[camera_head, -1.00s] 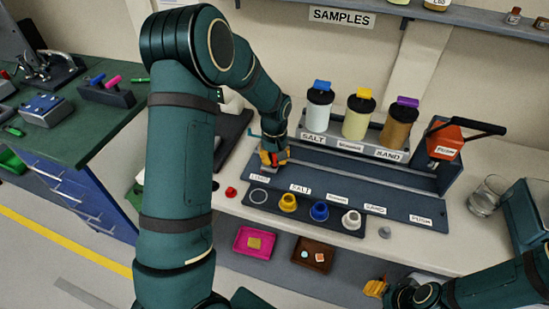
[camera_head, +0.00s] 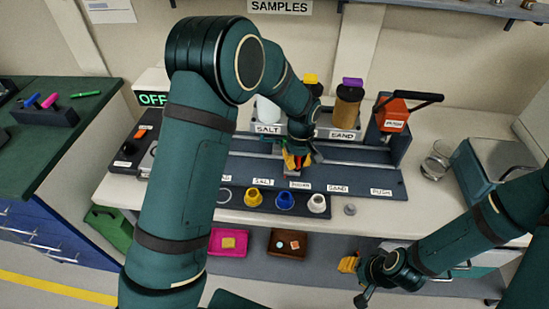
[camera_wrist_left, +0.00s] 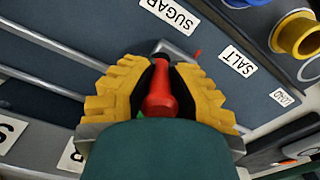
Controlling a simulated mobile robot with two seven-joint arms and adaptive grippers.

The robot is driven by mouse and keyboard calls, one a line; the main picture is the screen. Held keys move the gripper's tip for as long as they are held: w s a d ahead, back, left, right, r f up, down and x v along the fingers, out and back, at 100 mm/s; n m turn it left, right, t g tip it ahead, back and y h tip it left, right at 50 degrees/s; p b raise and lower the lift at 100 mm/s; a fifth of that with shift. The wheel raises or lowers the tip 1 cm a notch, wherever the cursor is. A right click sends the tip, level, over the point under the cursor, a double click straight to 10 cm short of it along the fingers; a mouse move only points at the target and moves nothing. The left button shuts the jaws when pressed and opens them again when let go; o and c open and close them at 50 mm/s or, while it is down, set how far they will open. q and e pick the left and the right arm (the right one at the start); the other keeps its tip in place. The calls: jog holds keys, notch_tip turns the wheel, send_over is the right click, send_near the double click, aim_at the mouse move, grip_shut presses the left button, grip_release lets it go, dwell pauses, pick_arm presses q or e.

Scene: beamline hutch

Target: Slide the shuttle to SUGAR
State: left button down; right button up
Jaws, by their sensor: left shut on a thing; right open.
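My left gripper (camera_head: 297,161) is shut on the red knob (camera_wrist_left: 160,92) of the shuttle on the dark slotted rail (camera_head: 350,178). The wrist view shows its yellow fingers either side of the knob. A grey shuttle part with a small red tip (camera_wrist_left: 197,53) shows ahead of the knob, between the SUGAR label (camera_wrist_left: 168,13) and the SALT label (camera_wrist_left: 238,60). In the head view the gripper is just behind the SUGAR label (camera_head: 299,185). The shuttle body is mostly hidden. My right gripper (camera_head: 349,264) is open, low in front of the bench.
Sample jars, including a brown one (camera_head: 347,105), stand behind the rail. A red-topped press with a black lever (camera_head: 392,112) is at the rail's right end. Yellow (camera_head: 253,197), blue (camera_head: 285,200) and white (camera_head: 317,204) cups stand in front. The rail right of my gripper looks clear.

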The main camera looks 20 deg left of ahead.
pick_arm(q)
jog(key=d, duration=0.2)
jog(key=w+d, duration=0.1)
jog(key=d, duration=0.1)
jog(key=shift+d, duration=0.35)
jog(key=c, duration=0.9)
grip_release()
notch_tip(320, 180, up, 12)
